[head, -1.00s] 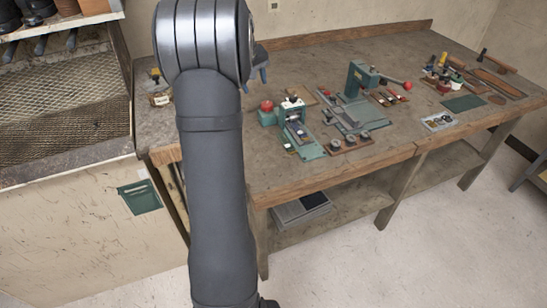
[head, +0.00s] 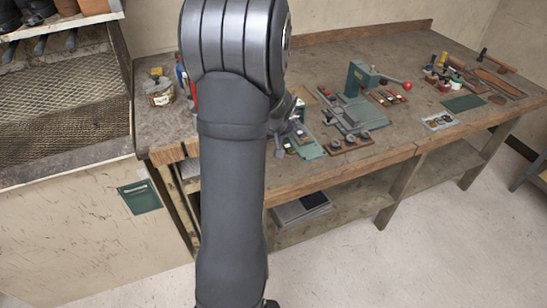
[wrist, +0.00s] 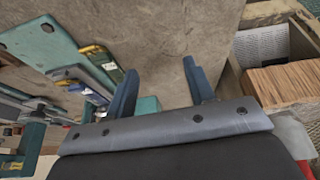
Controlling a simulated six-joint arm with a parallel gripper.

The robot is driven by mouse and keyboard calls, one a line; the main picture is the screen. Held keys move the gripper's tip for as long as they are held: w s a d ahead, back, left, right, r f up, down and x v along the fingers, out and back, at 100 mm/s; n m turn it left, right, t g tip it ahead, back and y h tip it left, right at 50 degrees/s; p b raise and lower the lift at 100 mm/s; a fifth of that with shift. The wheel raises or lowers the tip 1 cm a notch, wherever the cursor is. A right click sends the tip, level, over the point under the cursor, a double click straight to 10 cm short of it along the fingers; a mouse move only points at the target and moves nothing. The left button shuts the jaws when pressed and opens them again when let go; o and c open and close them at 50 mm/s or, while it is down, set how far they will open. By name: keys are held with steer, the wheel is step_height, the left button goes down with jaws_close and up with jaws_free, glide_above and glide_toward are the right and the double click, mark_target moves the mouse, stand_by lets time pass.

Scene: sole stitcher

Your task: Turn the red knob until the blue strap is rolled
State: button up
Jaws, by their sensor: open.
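My gripper (wrist: 161,88) is open and empty in the wrist view, its two blue-grey fingers apart over bare tabletop. A teal device (wrist: 52,38) lies left of the fingers, with a grey strip and small yellow and black parts on it; a teal block shows behind the left finger. In the head view, part of this small teal device (head: 308,148) shows beside my arm. I cannot tell the blue strap apart with certainty.
A taller green machine (head: 358,80) with a red-ended lever stands to the right on the workbench (head: 330,180). A wooden rack of small parts (head: 348,142) lies in front of it. A wooden box (wrist: 280,70) is close right of my fingers in the wrist view.

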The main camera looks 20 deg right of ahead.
steer(key=shift+m, duration=0.3)
steer(key=s+f, duration=0.1)
steer(key=s, duration=0.1)
steer(key=s+f, duration=0.1)
steer(key=s, duration=0.1)
steer(key=shift+f, duration=0.35)
steer(key=shift+o, duration=1.3)
steer(key=shift+w+r, duration=0.15)
steer(key=shift+w, duration=0.15)
steer(key=w+r+n+g+h, duration=0.4)
steer(key=w+r+n, duration=1.6)
steer(key=w, duration=0.1)
steer(key=shift+t+h, duration=0.3)
steer(key=x, duration=1.6)
steer(key=shift+s+a+f, duration=0.15)
steer(key=shift+a+f, duration=0.05)
steer(key=shift+f, duration=0.15)
